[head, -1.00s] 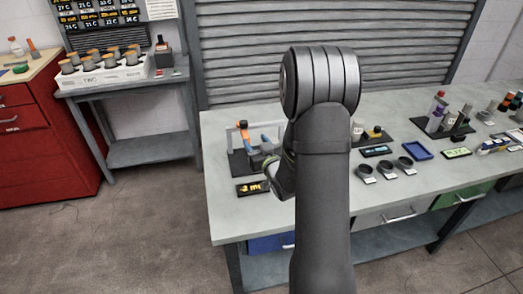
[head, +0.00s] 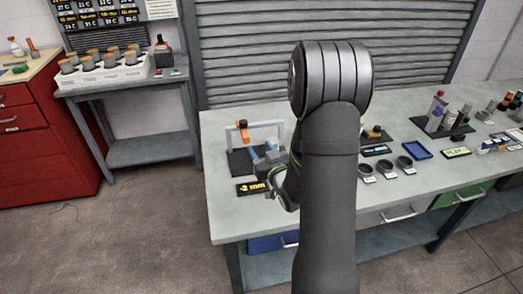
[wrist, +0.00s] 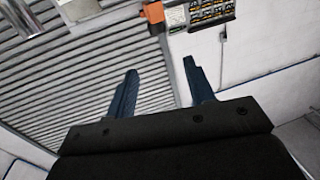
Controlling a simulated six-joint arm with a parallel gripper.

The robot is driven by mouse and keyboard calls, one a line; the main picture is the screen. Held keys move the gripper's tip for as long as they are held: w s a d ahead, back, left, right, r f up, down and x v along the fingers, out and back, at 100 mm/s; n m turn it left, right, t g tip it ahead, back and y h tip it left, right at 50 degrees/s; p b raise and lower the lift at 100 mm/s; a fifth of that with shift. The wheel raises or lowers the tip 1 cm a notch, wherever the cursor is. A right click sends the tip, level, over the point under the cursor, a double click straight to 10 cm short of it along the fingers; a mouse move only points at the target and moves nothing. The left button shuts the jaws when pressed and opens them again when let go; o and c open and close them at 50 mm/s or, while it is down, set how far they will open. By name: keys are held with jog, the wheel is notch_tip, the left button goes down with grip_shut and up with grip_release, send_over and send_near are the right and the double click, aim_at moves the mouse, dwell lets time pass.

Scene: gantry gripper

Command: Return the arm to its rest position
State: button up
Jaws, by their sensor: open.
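My gripper (wrist: 160,88) shows in the wrist view with its two blue fingers spread apart and nothing between them. The wrist view looks past the fingers at the grey shutter and the white wall. In the head view my dark grey arm stands upright in front of the workbench (head: 230,215). The gripper end is low on the arm's left side, above the bench, and partly hidden by the arm. A small gantry frame (head: 282,132) with an orange part stands on a dark base behind it.
A display (head: 252,188) reading "-2 mm" lies on the bench near the gantry. Dark ring holders (head: 384,167), a blue tray (head: 417,150) and a bottle rack (head: 445,122) are to the right. A side table with a cup rack (head: 103,72) and a red cabinet (head: 30,140) stand left.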

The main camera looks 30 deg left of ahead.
aim_at(244, 124)
dwell(0.4)
jog(key=x, duration=1.7)
jog(key=shift+w+a, duration=0.1)
jog(key=shift+w, duration=0.15)
